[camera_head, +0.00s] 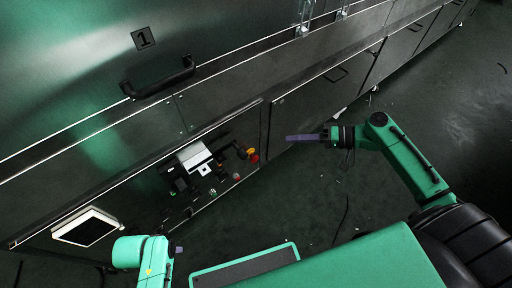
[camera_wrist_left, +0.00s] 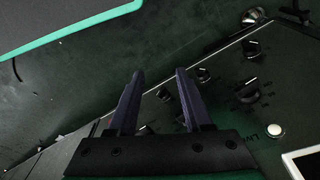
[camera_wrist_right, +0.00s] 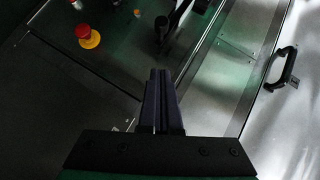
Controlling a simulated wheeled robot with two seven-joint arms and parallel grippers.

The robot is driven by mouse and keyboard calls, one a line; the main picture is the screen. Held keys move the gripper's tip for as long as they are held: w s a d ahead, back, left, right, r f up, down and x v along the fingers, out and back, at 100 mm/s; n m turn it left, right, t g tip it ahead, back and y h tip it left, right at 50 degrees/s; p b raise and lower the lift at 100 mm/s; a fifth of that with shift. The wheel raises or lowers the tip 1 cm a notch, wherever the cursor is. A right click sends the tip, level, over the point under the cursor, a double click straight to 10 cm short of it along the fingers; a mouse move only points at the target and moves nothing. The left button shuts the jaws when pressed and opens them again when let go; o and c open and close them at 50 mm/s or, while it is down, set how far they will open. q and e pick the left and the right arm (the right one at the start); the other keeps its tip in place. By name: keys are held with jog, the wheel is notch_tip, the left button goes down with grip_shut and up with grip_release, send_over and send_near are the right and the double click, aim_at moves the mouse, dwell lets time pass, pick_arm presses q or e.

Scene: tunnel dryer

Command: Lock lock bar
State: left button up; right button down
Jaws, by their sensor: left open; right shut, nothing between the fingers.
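No part is marked as the lock bar, and I cannot tell which it is. A black bar handle (camera_head: 158,80) is fixed on the dryer's metal front under the number 1. My right gripper (camera_head: 288,138) is shut and empty, in front of the lower panels, right of the red and yellow button (camera_head: 253,155). In the right wrist view its fingers (camera_wrist_right: 160,72) lie together, with a black handle (camera_wrist_right: 284,68) to the right. My left gripper (camera_wrist_left: 158,75) is open and empty over the control panel's dark knobs (camera_wrist_left: 248,90). In the head view it is mostly hidden behind my arm.
The control panel holds a white box (camera_head: 194,156), several knobs and a tilted screen (camera_head: 87,227) at the left. The red and yellow button also shows in the right wrist view (camera_wrist_right: 87,36).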

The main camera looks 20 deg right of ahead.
pick_arm(q)
jog(key=r, duration=0.1)
jog(key=r+b, duration=0.1)
jog(key=r, duration=0.2)
jog(key=shift+d+r+b, duration=0.25)
jog(key=shift+r+b, duration=0.05)
jog(key=shift+b, duration=0.05)
pick_arm(e)
jog(key=s+a+f+x, duration=0.1)
jog(key=s+x, duration=0.1)
jog(key=x, duration=1)
jog(key=shift+s+a, duration=0.1)
jog(key=p, duration=0.4)
send_near(219, 162)
jog(key=w+a, duration=0.2)
pick_arm(q)
notch_tip(219, 162, down, 9)
jog(key=a, duration=0.1)
jog(key=shift+s+a+r, duration=0.15)
jog(key=shift+s, duration=0.3)
pick_arm(e)
jog(key=shift+s+a+f, duration=0.3)
jog(key=shift+f, duration=0.1)
jog(key=shift+r, duration=0.1)
